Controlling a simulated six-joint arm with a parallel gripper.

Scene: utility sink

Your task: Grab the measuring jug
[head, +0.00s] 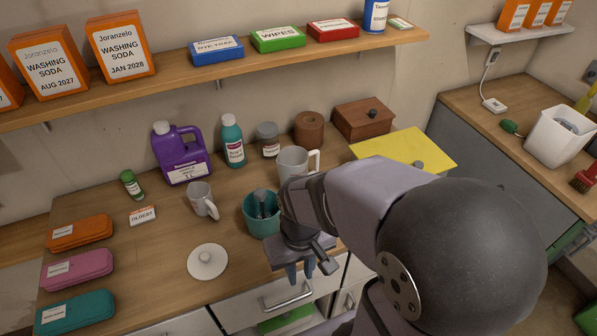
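A pale grey jug (292,162) with a handle on its right stands on the wooden counter behind my arm. It looks like the measuring jug, but I see no markings on it. My arm covers its lower right part. My gripper (301,272) points down near the counter's front edge, in front of the jug and apart from it. Its two fingers show a gap with nothing between them.
A teal pot (262,222) with utensils stands just left of my gripper. A smaller grey mug (200,197), a white lid (207,262), a purple bottle (178,153) and a brown roll (309,129) stand nearby. A shelf (180,77) runs above.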

